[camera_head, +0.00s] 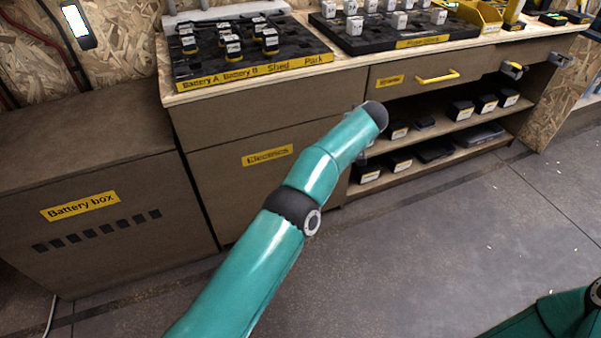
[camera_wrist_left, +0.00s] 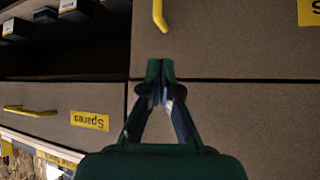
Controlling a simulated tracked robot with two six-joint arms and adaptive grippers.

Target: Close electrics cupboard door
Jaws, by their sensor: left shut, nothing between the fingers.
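The electrics cupboard door (camera_head: 240,185) is the brown panel with a yellow "Electrics" label, left of centre in the head view. It looks about flush with the brown panel above it; I cannot tell whether a small gap remains. In the left wrist view, upside down, the door (camera_wrist_left: 220,50) fills the upper right, with its yellow handle (camera_wrist_left: 160,14) at the top. My left gripper (camera_wrist_left: 160,72) is shut and empty, close in front of the door and panel seam, apart from the handle. In the head view my left arm hides the gripper and handle. My right gripper is out of view.
A battery box (camera_head: 95,215) stands left of the cupboard. A "Spares" drawer (camera_head: 430,79) with a yellow handle sits above open shelves (camera_head: 455,127) holding dark boxes. Trays of batteries (camera_head: 250,70) stand on the worktop. The grey floor (camera_head: 430,240) in front is clear.

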